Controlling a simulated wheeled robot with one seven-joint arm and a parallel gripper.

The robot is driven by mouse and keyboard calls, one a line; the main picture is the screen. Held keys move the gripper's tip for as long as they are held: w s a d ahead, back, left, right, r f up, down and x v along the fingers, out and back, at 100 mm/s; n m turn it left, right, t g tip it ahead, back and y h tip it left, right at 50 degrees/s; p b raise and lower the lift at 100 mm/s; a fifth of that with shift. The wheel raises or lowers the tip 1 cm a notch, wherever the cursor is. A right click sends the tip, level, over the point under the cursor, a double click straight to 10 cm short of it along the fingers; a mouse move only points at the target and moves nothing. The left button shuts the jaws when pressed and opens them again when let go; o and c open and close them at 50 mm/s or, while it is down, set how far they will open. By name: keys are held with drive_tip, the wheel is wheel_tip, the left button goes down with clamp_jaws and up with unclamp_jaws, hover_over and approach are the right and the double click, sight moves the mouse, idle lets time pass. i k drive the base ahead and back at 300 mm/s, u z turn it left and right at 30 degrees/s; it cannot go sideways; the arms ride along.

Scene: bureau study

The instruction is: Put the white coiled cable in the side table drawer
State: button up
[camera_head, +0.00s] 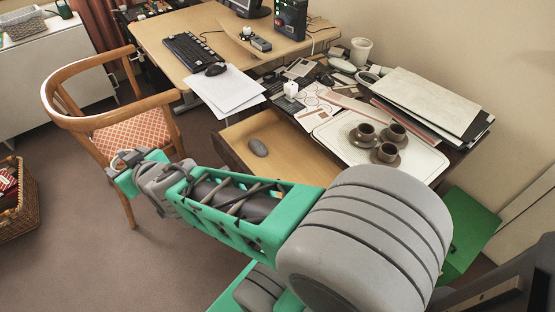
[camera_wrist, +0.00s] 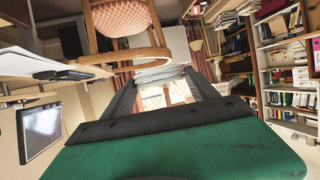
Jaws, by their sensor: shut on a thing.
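My gripper (camera_head: 126,163) is at the end of my outstretched arm, at the left by the wooden chair. In the wrist view, its two dark fingers (camera_wrist: 160,80) are shut on a pale, banded bundle (camera_wrist: 160,72), which looks like the white coiled cable. In the head view the cable is hard to make out against the grey fingers. The side table drawer (camera_head: 296,158) is pulled open, left of the tray and beyond my arm. A dark grey oval object (camera_head: 258,147) lies in it. My arm hides the drawer's near right part.
The wooden chair (camera_head: 72,122) stands close to my gripper. The side table carries a white tray (camera_head: 424,163) with brown cups, papers and small items. A desk (camera_head: 160,36) stands behind. A wicker basket (camera_head: 20,215) is at far left; carpet between is clear.

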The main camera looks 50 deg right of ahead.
sight(283, 180)
drive_tip(key=u, duration=0.3)
drive_tip(key=i, duration=1.8)
drive_tip(key=z, duration=1.45)
drive_tip(key=i, duration=0.45)
drive_tip(key=z, duration=0.35)
